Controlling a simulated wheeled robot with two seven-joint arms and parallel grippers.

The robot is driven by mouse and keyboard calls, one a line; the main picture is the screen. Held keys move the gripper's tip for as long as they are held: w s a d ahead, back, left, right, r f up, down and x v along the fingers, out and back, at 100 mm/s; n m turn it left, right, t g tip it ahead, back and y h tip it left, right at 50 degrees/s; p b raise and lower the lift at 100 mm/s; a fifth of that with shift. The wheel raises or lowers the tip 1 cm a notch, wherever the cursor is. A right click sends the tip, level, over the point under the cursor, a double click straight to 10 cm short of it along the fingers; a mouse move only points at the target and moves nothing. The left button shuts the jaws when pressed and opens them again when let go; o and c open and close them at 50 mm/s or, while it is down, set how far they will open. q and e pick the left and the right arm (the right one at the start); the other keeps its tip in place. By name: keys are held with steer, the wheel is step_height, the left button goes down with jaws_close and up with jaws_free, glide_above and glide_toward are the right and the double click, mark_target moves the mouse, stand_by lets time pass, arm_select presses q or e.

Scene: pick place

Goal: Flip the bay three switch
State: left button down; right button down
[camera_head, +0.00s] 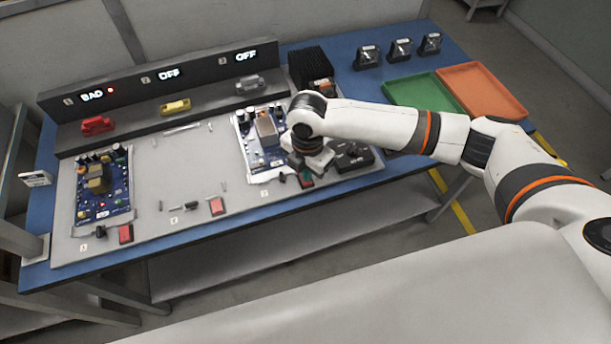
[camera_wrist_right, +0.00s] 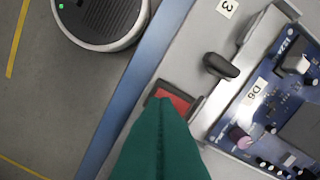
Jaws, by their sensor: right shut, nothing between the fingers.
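The bay three switch is a small black lever (camera_wrist_right: 221,65) on the grey panel, beside the label 3 (camera_wrist_right: 227,7) in the right wrist view. In the head view the lever (camera_head: 282,178) is small and its position is hard to read. A red button (camera_wrist_right: 172,97) in a dark frame sits near it. My right gripper (camera_wrist_right: 161,104) is shut and empty, its teal fingertips overlapping the red button in view; contact cannot be told. In the head view the gripper (camera_head: 306,178) points down at bay three's front edge. My left gripper is not in view.
Bay three holds a blue circuit board (camera_head: 262,140); bay one holds another (camera_head: 104,185). The display (camera_head: 165,75) reads BAD, OFF, OFF. A green tray (camera_head: 420,93) and an orange tray (camera_head: 481,90) lie right. A dark box (camera_head: 352,155) stands right of the gripper.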

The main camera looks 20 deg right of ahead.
steer(key=shift+f+b, duration=0.3)
steer(key=shift+f, duration=0.6)
stand_by(0.5)
step_height(320, 180, up, 7)
steer(key=p, duration=0.8)
steer(key=shift+r, duration=0.1)
stand_by(0.5)
